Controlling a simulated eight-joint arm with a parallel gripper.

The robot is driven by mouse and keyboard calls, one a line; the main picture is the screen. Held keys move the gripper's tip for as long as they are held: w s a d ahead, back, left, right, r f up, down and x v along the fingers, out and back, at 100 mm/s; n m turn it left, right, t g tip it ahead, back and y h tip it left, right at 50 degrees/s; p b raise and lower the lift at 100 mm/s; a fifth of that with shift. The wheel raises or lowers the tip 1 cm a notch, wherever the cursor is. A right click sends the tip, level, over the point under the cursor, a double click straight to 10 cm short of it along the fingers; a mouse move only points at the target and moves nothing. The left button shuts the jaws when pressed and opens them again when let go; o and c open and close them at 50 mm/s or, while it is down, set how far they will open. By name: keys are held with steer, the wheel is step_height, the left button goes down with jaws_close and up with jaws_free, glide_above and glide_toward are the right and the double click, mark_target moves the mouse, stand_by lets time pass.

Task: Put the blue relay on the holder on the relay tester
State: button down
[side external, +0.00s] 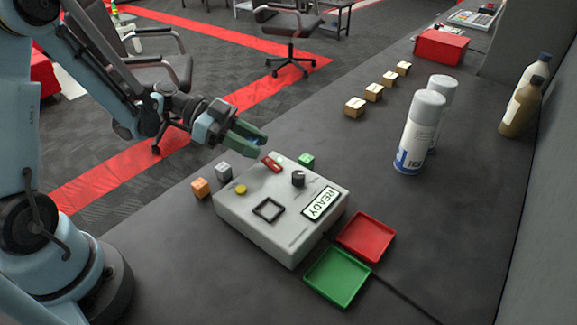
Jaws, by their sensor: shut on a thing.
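My gripper (252,142) has green fingers and is above the table, just behind the far left edge of the relay tester (245,225). It is shut on the blue relay (262,140), of which only a small blue part shows between the fingertips. The tester is a light grey box with a black square frame, the holder (268,209), on its top. The holder looks empty. The tester's display (321,204) reads READY.
An orange relay (200,187) and a grey relay (223,172) stand left of the tester; a green relay (306,161) is behind it. A red tray (366,236) and a green tray (337,277) lie to its right. Spray cans (419,133) stand further back.

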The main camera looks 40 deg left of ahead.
glide_above(245, 162)
step_height(245, 162, down, 4)
steer(key=shift+d+r, duration=0.1)
steer(key=shift+f, duration=1.85)
steer(key=c, duration=0.7)
jaws_free()
steer(key=shift+f, duration=0.1)
steer(key=shift+f, duration=0.1)
